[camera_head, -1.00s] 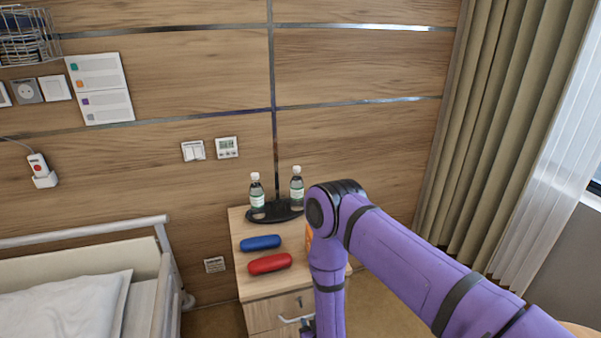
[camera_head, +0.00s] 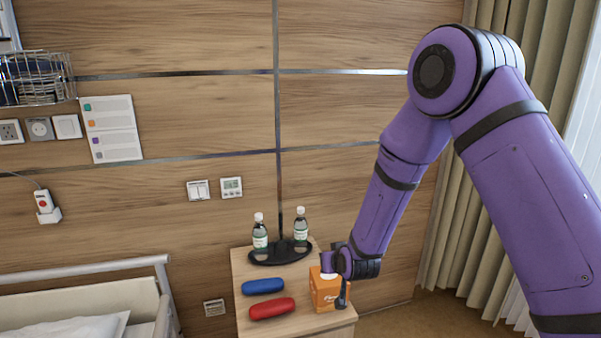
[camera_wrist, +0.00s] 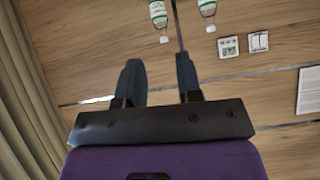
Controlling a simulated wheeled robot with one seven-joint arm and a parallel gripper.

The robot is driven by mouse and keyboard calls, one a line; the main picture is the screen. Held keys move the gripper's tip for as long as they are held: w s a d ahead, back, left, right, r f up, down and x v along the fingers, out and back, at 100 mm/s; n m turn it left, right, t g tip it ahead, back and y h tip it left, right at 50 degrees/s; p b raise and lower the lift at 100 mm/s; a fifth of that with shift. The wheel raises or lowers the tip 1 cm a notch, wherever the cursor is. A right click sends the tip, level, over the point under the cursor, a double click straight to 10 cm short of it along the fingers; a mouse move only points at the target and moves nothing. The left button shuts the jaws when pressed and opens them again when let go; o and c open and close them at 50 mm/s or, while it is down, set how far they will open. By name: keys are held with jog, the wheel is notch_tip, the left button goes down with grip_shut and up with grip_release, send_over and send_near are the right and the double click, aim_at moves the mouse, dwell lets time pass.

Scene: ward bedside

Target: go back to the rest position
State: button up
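My gripper (camera_wrist: 158,72) is open in the wrist view, its two dark fingers apart with only wood wall panel between them. In the head view my purple arm reaches over the right side of the bedside cabinet. The gripper end is in front of the orange box (camera_head: 325,297) and partly hides it. I cannot tell whether they touch.
On the cabinet (camera_head: 243,266) are a blue case (camera_head: 263,286), a red case (camera_head: 271,308) and a black tray (camera_head: 266,259) with two bottles (camera_head: 260,236) (camera_head: 301,229). The bed (camera_head: 90,293) is at left, a curtain (camera_head: 450,240) at right.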

jog(key=s+d+r+g, duration=0.1)
jog(key=s+d+r, duration=0.3)
jog(key=r, duration=0.4)
jog(key=s+d+r+g+h, duration=0.1)
jog(key=s+d+r, duration=0.3)
jog(key=r, duration=0.4)
jog(key=s+d+r, duration=0.4)
jog(key=d+r, duration=0.1)
jog(key=r, duration=0.3)
jog(key=s+d+r+g, duration=0.1)
jog(key=s+d+r, duration=0.1)
jog(key=s, duration=0.6)
jog(key=s+d+r+m+g+h, duration=0.1)
jog(key=s+d+r, duration=0.2)
jog(key=s, duration=0.6)
jog(key=s+d+r+m+g+h, duration=0.1)
jog(key=s+d+r, duration=0.2)
jog(key=s, duration=0.5)
jog(key=shift+s+d+r, duration=0.2)
jog(key=shift+s+d, duration=0.05)
jog(key=shift+d, duration=0.15)
jog(key=shift+o, duration=0.3)
